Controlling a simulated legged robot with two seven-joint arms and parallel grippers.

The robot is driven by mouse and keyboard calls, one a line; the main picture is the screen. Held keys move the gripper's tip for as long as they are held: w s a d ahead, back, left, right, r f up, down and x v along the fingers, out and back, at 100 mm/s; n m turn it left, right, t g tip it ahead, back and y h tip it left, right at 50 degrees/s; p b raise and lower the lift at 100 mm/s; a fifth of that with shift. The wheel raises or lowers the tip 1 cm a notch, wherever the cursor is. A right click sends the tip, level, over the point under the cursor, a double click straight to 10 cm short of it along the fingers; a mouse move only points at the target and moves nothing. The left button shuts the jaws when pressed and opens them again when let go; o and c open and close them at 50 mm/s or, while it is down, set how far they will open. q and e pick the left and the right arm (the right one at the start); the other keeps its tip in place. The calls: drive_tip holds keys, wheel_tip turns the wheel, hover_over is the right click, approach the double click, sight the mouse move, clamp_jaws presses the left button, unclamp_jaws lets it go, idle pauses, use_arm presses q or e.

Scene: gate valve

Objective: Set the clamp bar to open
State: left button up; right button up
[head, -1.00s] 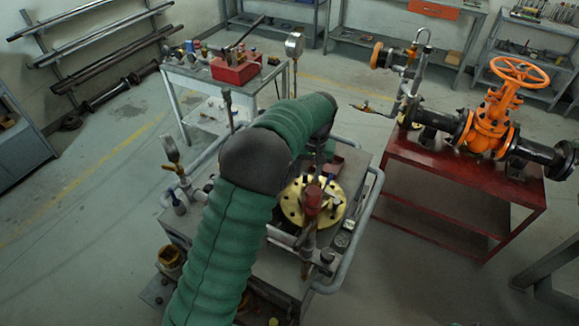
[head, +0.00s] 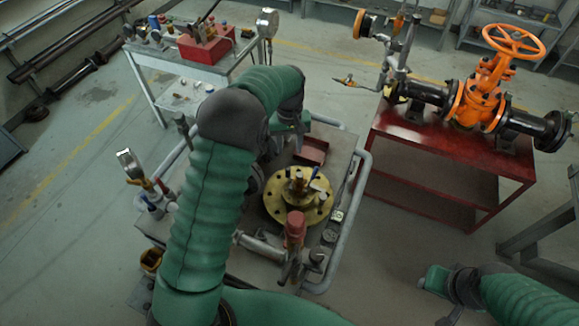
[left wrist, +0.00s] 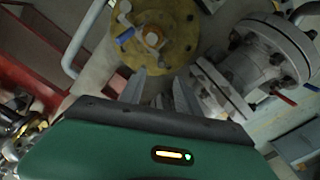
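I cannot tell for sure which part is the clamp bar. On the cart, a round brass flange (head: 272,206) has a small centre fitting (head: 297,187) with a blue-tipped piece (head: 315,173) beside it. The flange also shows in the left wrist view (left wrist: 180,55), with a blue handle (left wrist: 125,36) on it. A red-topped part (head: 295,228) stands in front of the flange. My left gripper (left wrist: 160,82) is open, its fingers apart near the flange's edge with nothing seen gripped. In the head view, my forearm hides its fingers. My right gripper (head: 437,280) is at the lower right, fingers indistinct.
Grey rails (head: 352,225) edge the cart, and a gauge (head: 130,165) stands at its left. A red stand (head: 440,150) carries an orange valve (head: 485,95) at the right. A table with a red box (head: 205,45) is behind. Floor between cart and stand is clear.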

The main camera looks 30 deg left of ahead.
sight(288, 168)
use_arm(q)
drive_tip(key=f, duration=0.4)
drive_tip(key=f+p, duration=0.1)
drive_tip(key=f, duration=0.3)
drive_tip(key=a+f+p, duration=0.1)
drive_tip(key=f, duration=0.3)
drive_tip(key=shift+w, duration=0.15)
drive_tip(key=shift+f, duration=0.3)
drive_tip(key=shift+d, duration=0.3)
drive_tip(key=c, duration=0.5)
drive_tip(key=shift+a, duration=0.2)
clamp_jaws()
use_arm(e)
drive_tip(key=shift+w+a+r, duration=0.1)
drive_tip(key=shift+a+r, duration=0.1)
drive_tip(key=shift+r, duration=0.45)
drive_tip(key=shift+a+r, duration=0.15)
drive_tip(key=shift+r, duration=0.45)
drive_tip(key=shift+d, duration=0.1)
